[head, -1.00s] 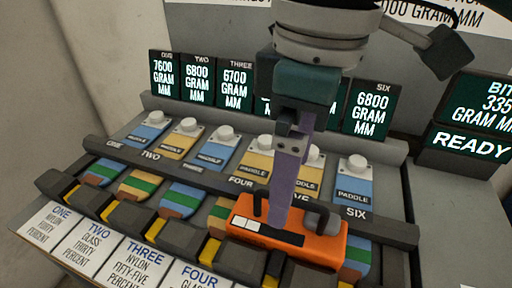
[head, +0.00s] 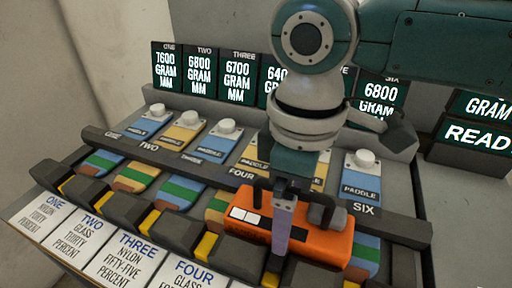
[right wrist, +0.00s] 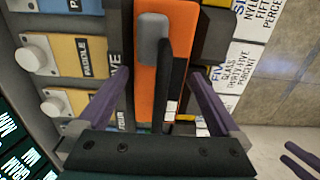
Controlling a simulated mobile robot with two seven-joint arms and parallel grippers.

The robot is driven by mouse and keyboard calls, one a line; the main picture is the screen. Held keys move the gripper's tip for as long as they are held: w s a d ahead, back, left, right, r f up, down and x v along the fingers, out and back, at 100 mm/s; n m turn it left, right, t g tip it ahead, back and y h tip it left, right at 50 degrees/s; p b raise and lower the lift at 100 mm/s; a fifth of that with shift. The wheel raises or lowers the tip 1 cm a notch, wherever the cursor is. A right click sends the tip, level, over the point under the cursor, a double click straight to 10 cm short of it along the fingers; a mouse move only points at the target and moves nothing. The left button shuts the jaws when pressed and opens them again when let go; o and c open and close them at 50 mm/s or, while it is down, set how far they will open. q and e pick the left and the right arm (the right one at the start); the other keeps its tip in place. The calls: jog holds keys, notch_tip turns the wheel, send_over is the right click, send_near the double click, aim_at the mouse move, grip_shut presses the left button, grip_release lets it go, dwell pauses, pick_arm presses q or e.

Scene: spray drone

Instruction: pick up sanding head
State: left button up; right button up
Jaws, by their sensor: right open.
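The orange sanding head (head: 322,240) lies across the lower part of the rack near slots four to six. It has a black handle, a grey knob and white label patches. In the right wrist view the sanding head (right wrist: 170,25) runs lengthwise between my two purple fingers. My right gripper (head: 285,208) is over it, with the near finger in front of its side. In the right wrist view my right gripper (right wrist: 161,75) is open, with a visible gap on each side of the body. The far finger is mostly hidden in the head view.
Blue and yellow paddle blocks (head: 231,146) with white knobs line the rack behind. A dark rail (head: 190,165) crosses in front of them. Display screens (head: 196,78) stand at the back. White label cards (head: 95,235) lie along the front edge.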

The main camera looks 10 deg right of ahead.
grip_shut()
dwell(0.8)
jog(key=shift+r, duration=0.1)
